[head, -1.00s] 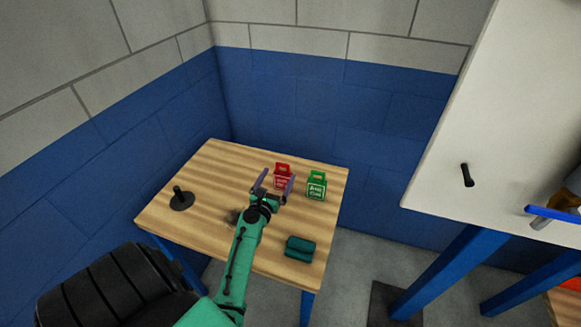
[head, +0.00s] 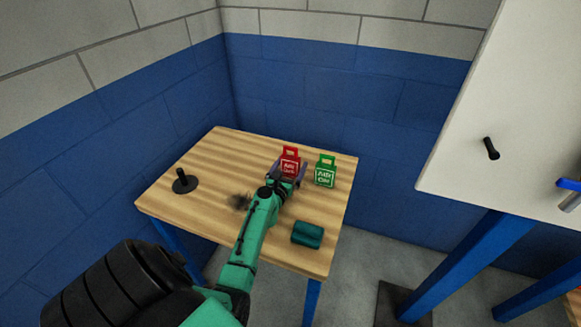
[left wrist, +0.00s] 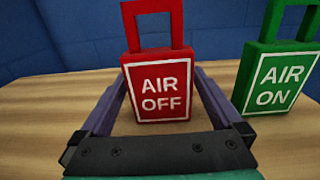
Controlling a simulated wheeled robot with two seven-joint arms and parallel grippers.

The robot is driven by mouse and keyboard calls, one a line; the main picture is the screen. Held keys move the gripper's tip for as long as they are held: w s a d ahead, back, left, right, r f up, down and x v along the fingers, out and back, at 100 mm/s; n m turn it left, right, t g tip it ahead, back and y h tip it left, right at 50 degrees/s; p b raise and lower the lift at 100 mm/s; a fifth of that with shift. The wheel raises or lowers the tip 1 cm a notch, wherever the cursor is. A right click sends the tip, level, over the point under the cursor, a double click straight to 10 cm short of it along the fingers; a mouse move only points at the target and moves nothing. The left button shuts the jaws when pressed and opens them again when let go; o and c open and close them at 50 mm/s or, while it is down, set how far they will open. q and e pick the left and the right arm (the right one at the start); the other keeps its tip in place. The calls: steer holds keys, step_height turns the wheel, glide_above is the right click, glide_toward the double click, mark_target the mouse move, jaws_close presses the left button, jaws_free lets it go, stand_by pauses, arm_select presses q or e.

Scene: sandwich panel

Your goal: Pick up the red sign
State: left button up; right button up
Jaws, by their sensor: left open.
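The red sign (head: 290,161) stands upright on the wooden table, with a handle loop on top. In the left wrist view the red sign (left wrist: 158,84) reads "AIR OFF". My left gripper (head: 288,172) is open, its fingers reaching along both sides of the red sign's lower part. In the left wrist view the left gripper (left wrist: 160,100) has one finger on each side of the sign, with a small gap visible on the left. Whether the right finger touches it I cannot tell. My right gripper is not in view.
The green "AIR ON" sign (head: 325,171) stands close on the right, near the right finger, and also in the left wrist view (left wrist: 278,75). A black stand (head: 184,182) and a teal object (head: 307,234) are on the wooden table (head: 225,165). A white panel (head: 470,120) is at right.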

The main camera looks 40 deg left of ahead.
arm_select(q)
steer(key=shift+c, duration=1.2)
steer(key=shift+s+r, duration=0.1)
steer(key=c, duration=1)
steer(key=shift+o, duration=0.3)
arm_select(e)
steer(key=shift+s+a, duration=0.1)
steer(key=shift+s, duration=0.2)
arm_select(q)
steer(key=shift+r, duration=0.1)
step_height(320, 180, up, 20)
steer(key=p, duration=1.6)
arm_select(e)
step_height(320, 180, up, 16)
steer(key=shift+d+r, duration=0.25)
steer(key=shift+w, duration=0.1)
